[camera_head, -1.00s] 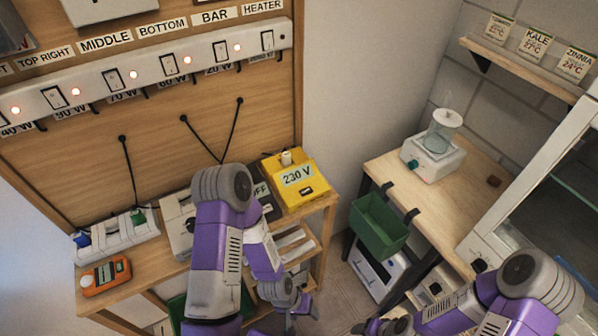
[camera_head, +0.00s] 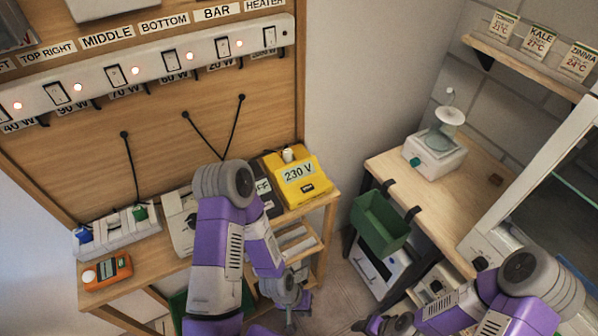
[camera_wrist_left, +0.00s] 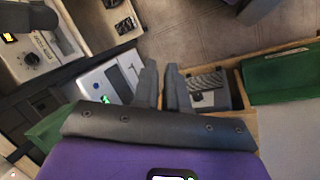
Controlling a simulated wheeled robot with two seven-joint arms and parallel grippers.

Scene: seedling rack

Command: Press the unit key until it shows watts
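The yellow meter (camera_head: 318,170) stands at the right end of the wooden bench. Its pale display reads "230 V", and a small dark key (camera_head: 307,187) sits below it. A white plug stands on top. My left gripper (camera_head: 297,312) is low in front of the bench, below and apart from the meter. In the left wrist view its two dark fingers (camera_wrist_left: 161,66) are close together with only a thin gap and nothing between them. My right gripper (camera_head: 372,327) is at the bottom edge, partly cut off, and its fingers are not clear.
An orange handheld device (camera_head: 107,272) and a white socket strip (camera_head: 118,232) stand at the bench's left. A switch strip (camera_head: 150,72) with red lights is above. A green bin (camera_head: 381,222) hangs from the right-hand table (camera_head: 465,190). Floor between the tables is clear.

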